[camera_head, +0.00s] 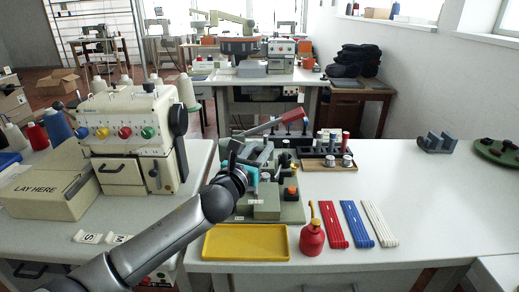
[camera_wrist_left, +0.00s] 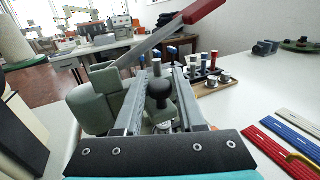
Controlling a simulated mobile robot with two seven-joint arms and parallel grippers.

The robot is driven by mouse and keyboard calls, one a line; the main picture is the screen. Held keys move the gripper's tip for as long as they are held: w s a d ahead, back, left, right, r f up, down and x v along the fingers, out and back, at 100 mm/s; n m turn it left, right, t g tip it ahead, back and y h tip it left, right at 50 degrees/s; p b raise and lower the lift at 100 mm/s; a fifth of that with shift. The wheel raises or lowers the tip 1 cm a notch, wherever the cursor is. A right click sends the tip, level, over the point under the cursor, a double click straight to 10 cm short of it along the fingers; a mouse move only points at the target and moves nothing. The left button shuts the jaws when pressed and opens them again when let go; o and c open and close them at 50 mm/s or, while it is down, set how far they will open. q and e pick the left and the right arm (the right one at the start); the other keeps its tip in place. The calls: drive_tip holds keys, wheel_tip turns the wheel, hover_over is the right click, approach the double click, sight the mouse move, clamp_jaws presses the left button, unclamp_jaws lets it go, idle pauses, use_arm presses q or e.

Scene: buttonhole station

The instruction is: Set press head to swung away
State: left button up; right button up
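The press stands on a green base plate (camera_head: 292,211). Its grey lever (camera_head: 258,129) rises to the right and ends in a red handle (camera_head: 293,115). In the wrist view the grey-green press head (camera_wrist_left: 96,100) is at left, with the lever (camera_wrist_left: 155,42) and red handle (camera_wrist_left: 203,10) slanting up right. My left gripper (camera_head: 250,154) is over the press and partly hides it. In the wrist view its two fingers (camera_wrist_left: 160,95) are apart, with a black knob (camera_wrist_left: 158,86) showing between them; I cannot tell whether they touch it. My right gripper is not in view.
A yellow tray (camera_head: 246,256), a red bottle (camera_head: 312,238) and red, blue and white strips (camera_head: 354,224) lie in front. A spool rack (camera_head: 327,160) stands behind right. A cream machine (camera_head: 128,137) stands left. The table at right is mostly clear.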

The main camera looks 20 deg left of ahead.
use_arm(q)
clamp_jaws()
idle(1.0)
